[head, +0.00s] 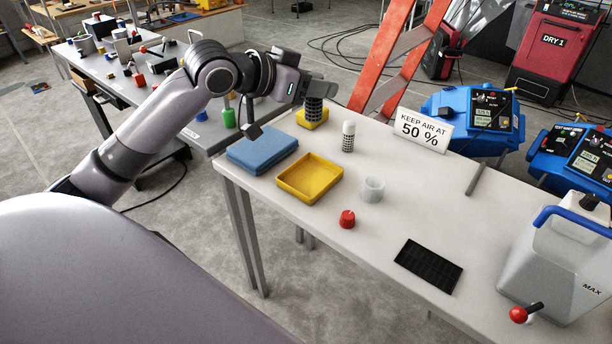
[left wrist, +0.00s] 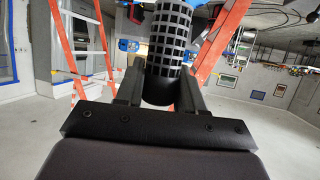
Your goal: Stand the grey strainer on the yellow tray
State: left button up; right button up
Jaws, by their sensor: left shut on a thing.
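The dark grey strainer (head: 314,109), a cylinder with a grid of holes, is held upright in my left gripper (head: 318,88) near the table's far left corner. In the left wrist view the strainer (left wrist: 170,42) is between the two fingers of my left gripper (left wrist: 158,85), which is shut on it. In the head view its lower end overlaps a small yellow block (head: 312,122); I cannot tell whether they touch. The yellow tray (head: 297,194) lies empty and flat, nearer me than the strainer. My right gripper is not in view.
A blue folded cloth or pad (head: 262,150) lies left of the tray. A white-topped mesh cylinder (head: 348,138), a translucent cup (head: 373,190) and a red knob-like piece (head: 347,219) stand to its right. A sign (head: 423,129) is at the back; a black mat (head: 429,266) lies in front.

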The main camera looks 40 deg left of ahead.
pick_arm(q)
notch_tip(320, 180, down, 20)
jog(key=shift+r+b, duration=0.25)
jog(key=shift+b, duration=0.45)
jog(key=shift+f, duration=0.1)
jog(key=o, duration=1)
jog(key=shift+f, duration=0.1)
jog(key=shift+r, duration=0.2)
jog(key=shift+v, duration=5.95)
jog(key=s+d+f+n+g+y, duration=0.1)
jog(key=s+d+f, duration=0.15)
jog(key=f, duration=0.55)
jog(key=s+d+f+n+y, duration=0.1)
jog(key=s+f, duration=0.3)
jog(key=f, duration=0.3)
jog(key=shift+m+g, duration=0.3)
jog(key=shift+g, duration=0.4)
jog(key=s+d+f, duration=0.2)
jog(key=d+f, duration=0.1)
jog(key=s+d+f, duration=0.2)
jog(key=d+f, duration=0.1)
jog(key=d, duration=0.1)
jog(key=s+d+f, duration=0.2)
jog(key=d, duration=0.2)
jog(key=shift+s+d+f, duration=0.15)
jog(key=shift+s+f, duration=0.1)
jog(key=shift+f, duration=0.15)
